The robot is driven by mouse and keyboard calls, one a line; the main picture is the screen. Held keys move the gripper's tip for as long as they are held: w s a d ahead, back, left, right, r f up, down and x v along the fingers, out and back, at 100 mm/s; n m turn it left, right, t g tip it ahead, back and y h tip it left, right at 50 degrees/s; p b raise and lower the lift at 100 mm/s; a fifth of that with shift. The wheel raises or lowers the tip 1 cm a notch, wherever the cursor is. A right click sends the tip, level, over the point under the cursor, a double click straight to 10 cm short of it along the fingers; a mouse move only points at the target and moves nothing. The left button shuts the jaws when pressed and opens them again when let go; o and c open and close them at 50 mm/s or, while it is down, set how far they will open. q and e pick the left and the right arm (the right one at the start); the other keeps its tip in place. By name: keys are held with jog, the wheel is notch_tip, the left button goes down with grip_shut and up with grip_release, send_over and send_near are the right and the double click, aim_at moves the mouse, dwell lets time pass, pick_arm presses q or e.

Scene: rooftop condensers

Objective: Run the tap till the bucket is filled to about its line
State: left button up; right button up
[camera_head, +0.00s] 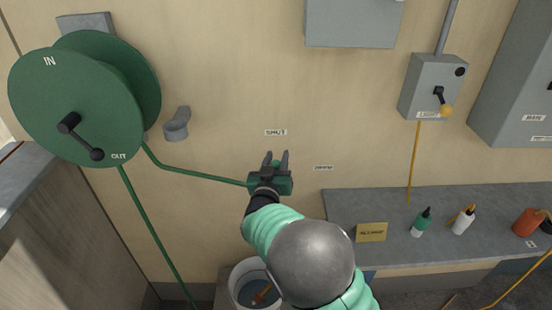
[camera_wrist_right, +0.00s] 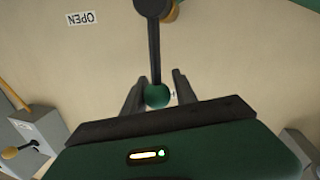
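The tap's black lever (camera_wrist_right: 155,45) ends in a green ball knob (camera_wrist_right: 157,95), seen in the right wrist view. My right gripper (camera_head: 276,161) is open, its fingers on either side of the knob with a narrow gap showing. In the head view it is just below the SHUT label (camera_head: 275,132); the OPEN label (camera_head: 323,168) is to its right. The tap body is mostly hidden behind the gripper. The pale bucket (camera_head: 236,284) stands below, partly behind my arm, with dark bluish contents and an orange-brown thing inside. Its fill line cannot be made out. My left gripper is not in view.
A green hose reel (camera_head: 75,95) and an empty grey holder (camera_head: 177,124) are at left. A green hose runs to the tap. A grey bench (camera_head: 390,245) at right holds several bottles and a yellow sign (camera_head: 371,232). A switch box (camera_head: 433,87) hangs above.

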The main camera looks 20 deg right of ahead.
grip_shut()
jog(key=shift+d, duration=0.3)
jog(key=shift+a+f, duration=0.1)
jog(key=shift+a, duration=0.05)
dwell(0.6)
